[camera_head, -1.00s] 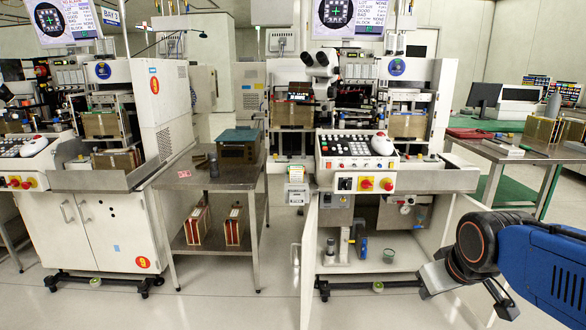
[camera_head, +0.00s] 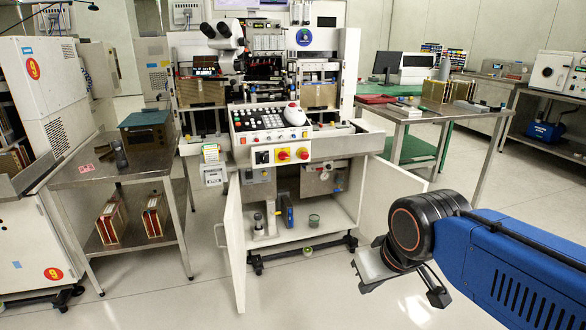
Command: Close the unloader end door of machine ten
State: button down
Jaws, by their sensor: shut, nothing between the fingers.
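The machine in the middle has its lower cabinet open. Its left cabinet door (camera_head: 235,240) stands swung out toward me. Its right cabinet door (camera_head: 391,205) is also open, swung out to the right. No number shows on this machine, and I cannot tell from a label which end is the unloader. My gripper (camera_head: 368,278) is low at right of centre, in front of and below the right door, with clear floor seen between it and the left door. It is shut and holds nothing. My wrist hides the lower part of the right door's edge.
A steel table (camera_head: 115,170) with a dark box stands left of the machine, beside machine nine (camera_head: 40,110). A bench (camera_head: 425,112) with trays stands at right behind the right door. The floor (camera_head: 310,295) in front of the cabinet is clear.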

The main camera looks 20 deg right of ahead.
aim_at(385, 182)
jog(key=i+l+u, duration=0.15)
jog(key=l, duration=0.9)
jog(key=l+u, duration=0.15)
jog(key=l, duration=0.9)
jog(key=l+u, duration=0.1)
jog(key=l, duration=0.4)
jog(key=k+l+u, duration=0.1)
jog(key=l, duration=0.35)
jog(key=k+l, duration=0.15)
jog(key=l, duration=0.3)
jog(key=l+u, duration=0.15)
jog(key=l, duration=0.35)
jog(key=k+l+u, duration=0.1)
jog(key=l, duration=0.35)
jog(key=k+l, duration=0.2)
jog(key=l, duration=0.25)
jog(key=k+l+u, duration=0.15)
jog(key=l, duration=0.25)
jog(key=k+l, duration=0.3)
jog(key=k+l+u, duration=0.1)
jog(key=l, duration=0.4)
jog(key=i+l+u, duration=0.25)
jog(key=i+l, duration=0.4)
jog(key=i+l+u, duration=0.25)
jog(key=i+l, duration=0.55)
jog(key=k+l+u, duration=0.15)
jog(key=k, duration=0.15)
jog(key=k+l+u, duration=0.15)
jog(key=k+j, duration=0.05)
jog(key=k, duration=0.05)
